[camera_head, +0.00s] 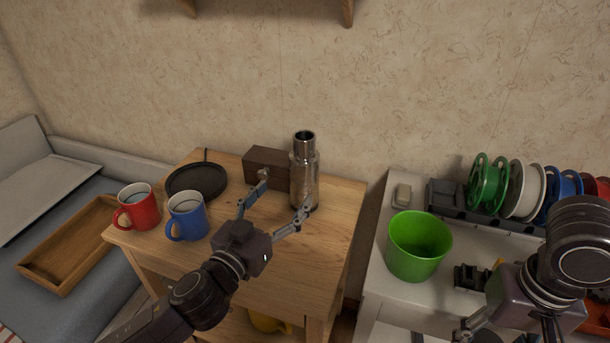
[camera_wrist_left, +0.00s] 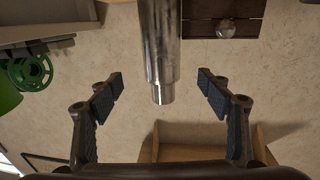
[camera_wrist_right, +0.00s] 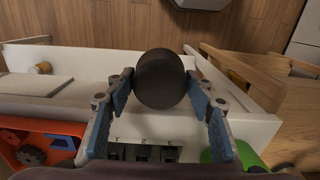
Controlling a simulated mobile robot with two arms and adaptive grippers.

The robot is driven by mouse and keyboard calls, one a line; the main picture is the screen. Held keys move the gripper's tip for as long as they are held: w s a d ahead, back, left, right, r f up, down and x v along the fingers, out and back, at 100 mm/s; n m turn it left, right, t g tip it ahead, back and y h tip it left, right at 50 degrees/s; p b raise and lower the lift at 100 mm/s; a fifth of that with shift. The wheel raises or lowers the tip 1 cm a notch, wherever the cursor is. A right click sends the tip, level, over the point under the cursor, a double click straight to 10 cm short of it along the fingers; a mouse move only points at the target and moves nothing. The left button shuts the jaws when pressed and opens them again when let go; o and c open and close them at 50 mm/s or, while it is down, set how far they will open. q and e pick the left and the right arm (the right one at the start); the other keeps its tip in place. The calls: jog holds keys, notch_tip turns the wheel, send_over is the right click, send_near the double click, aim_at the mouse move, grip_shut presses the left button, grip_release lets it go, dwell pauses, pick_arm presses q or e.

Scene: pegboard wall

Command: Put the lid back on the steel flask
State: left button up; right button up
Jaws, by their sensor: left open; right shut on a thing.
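The steel flask (camera_head: 304,175) stands upright on the wooden table, its neck open at the top with no lid on it. It also shows upside down in the left wrist view (camera_wrist_left: 162,45). My left gripper (camera_head: 285,193) is open, its fingers pointing at the flask; in the left wrist view the flask appears between the two fingers, and I see no contact. My right gripper (camera_wrist_right: 158,82) is shut on a round, dark lid (camera_wrist_right: 161,78). In the head view the right gripper is at the lower right edge, and the lid cannot be made out there.
A brown wooden box (camera_head: 266,168) stands just behind and left of the flask. A black round plate (camera_head: 196,181), a red mug (camera_head: 139,208) and a blue mug (camera_head: 187,216) are on the table's left. A green bucket (camera_head: 418,246) and several spools (camera_head: 488,183) occupy the white surface at right.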

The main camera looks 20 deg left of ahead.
aim_at(298, 177)
pick_arm(q)
jog(key=shift+w+d, duration=0.25)
jog(key=shift+w, duration=1.4)
jog(key=shift+w+d, duration=0.2)
jog(key=shift+w, duration=1.4)
pick_arm(e)
jog(key=shift+r, duration=0.25)
pick_arm(q)
jog(key=shift+w+d+f+p, duration=0.1)
jog(key=shift+w+d+p, duration=0.1)
jog(key=shift+w, duration=1.1)
jog(key=shift+w+d+p, duration=0.1)
jog(key=shift+w+p, duration=0.05)
jog(key=shift+w, duration=1.15)
pick_arm(e)
jog(key=shift+r, duration=0.15)
pick_arm(q)
jog(key=c, duration=1.8)
grip_shut()
jog(key=shift+r, duration=0.25)
